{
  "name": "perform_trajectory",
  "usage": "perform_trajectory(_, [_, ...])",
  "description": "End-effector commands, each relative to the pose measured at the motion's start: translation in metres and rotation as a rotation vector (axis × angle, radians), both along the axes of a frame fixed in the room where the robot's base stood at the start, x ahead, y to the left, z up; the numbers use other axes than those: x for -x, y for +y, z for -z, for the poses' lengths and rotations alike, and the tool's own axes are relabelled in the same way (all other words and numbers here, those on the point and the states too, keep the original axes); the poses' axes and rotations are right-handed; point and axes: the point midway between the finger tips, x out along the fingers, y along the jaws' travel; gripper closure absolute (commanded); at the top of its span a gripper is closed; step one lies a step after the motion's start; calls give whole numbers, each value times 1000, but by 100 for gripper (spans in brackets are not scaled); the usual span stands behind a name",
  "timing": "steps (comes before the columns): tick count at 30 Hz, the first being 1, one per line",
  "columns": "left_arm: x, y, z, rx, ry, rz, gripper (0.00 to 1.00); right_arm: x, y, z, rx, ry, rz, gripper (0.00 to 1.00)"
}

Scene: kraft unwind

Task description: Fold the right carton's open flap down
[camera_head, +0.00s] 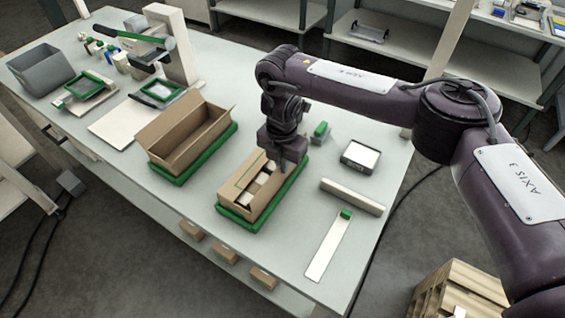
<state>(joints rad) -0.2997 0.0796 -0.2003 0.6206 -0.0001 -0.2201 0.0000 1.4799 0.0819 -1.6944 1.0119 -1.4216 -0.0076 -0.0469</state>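The right carton (240,207) is a brown box sitting in a green tray (232,217) near the table's front. Its top is partly open, and pale and brown items show inside. A brown panel with a green edge lies along the left side of its opening. My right gripper (283,166) points down at the carton's far right part, close to its rim. Its dark fingers overlap the carton, so I cannot tell whether they touch it or are open. My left gripper is not in view.
Another open brown carton (160,146) in a green tray stands to the left. A black-framed white pad (361,156), a pale bar (352,196) and a white strip with a green end (327,250) lie to the right. A grey bin (42,70) stands far left.

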Motion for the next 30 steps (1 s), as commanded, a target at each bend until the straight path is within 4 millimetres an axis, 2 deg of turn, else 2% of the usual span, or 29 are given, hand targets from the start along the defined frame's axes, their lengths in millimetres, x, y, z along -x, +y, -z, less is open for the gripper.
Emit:
perform_trajectory(1, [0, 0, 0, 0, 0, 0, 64, 0, 0, 0, 0, -1, 0, 94])
perform_trajectory(6, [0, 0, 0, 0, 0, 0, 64, 0, 0, 0, -1, -1, 0, 75])
perform_trajectory(16, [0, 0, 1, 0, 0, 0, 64, -1, 0, -5, -1, -2, -1, 75])
perform_trajectory(20, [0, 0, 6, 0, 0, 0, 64, -2, 0, -22, 0, -5, 0, 75])
perform_trajectory(24, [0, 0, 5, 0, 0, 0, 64, -2, 0, -49, 1, -7, -1, 75])
perform_trajectory(30, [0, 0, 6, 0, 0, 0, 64, -2, 1, -72, 0, -4, -1, 75])
